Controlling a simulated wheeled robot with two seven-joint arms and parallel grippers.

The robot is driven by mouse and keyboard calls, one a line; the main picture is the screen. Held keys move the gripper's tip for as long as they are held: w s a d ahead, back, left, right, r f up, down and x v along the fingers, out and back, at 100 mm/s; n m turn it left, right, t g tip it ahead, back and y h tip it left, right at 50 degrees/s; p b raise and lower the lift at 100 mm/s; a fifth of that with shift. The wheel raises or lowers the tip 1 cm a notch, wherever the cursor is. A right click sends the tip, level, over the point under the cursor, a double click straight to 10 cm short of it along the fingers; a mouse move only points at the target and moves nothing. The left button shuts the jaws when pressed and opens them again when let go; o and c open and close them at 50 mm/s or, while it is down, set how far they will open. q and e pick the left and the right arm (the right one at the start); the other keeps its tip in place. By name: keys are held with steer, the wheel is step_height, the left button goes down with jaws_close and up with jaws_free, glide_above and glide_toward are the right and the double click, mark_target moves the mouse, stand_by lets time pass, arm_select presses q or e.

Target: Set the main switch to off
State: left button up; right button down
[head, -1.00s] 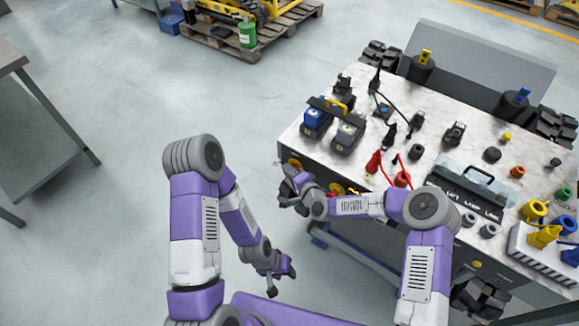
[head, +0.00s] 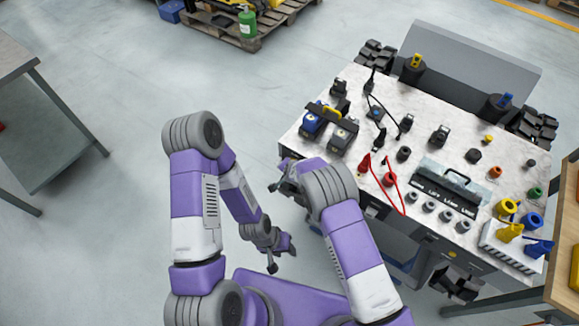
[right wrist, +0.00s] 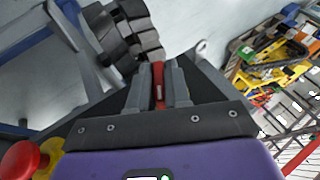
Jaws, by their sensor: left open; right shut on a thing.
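The main switch shows in the right wrist view as a narrow red handle (right wrist: 158,86) between the two grey fingers of my right gripper (right wrist: 157,98). The gripper is shut on it. The rest of the switch is hidden, and I cannot read its setting. In the head view my right gripper (head: 280,178) is at the near left side of the carrier (head: 372,85), partly behind my right arm, and the switch is hidden there. My left gripper (head: 283,257) is open and empty, low over the floor and apart from the carrier.
A red knob (right wrist: 20,160) with a yellow base is at the lower left of the right wrist view. The carrier top holds battery-like blocks (head: 313,122), red cables (head: 398,190) and a dark-handled tray (head: 455,185). A grey table (head: 60,110) stands left, with free floor between.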

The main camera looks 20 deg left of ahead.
steer(key=shift+a+h, duration=0.25)
steer(key=shift+h, duration=0.25)
steer(key=shift+f+n+g+h+b, duration=0.1)
steer(key=shift+n+g+h+b, duration=0.2)
steer(key=shift+h+b, duration=0.35)
steer(key=h+b, duration=0.1)
steer(key=b, duration=0.2)
steer(key=shift+d+f+g, duration=0.1)
steer(key=shift+g, duration=0.3)
steer(key=shift+h+b, duration=0.55)
steer(key=shift+b, duration=0.2)
steer(key=shift+s, duration=0.1)
steer(key=c, duration=1.2)
jaws_free()
steer(key=shift+o, duration=0.2)
steer(key=shift+d, duration=0.1)
steer(key=shift+r, duration=0.2)
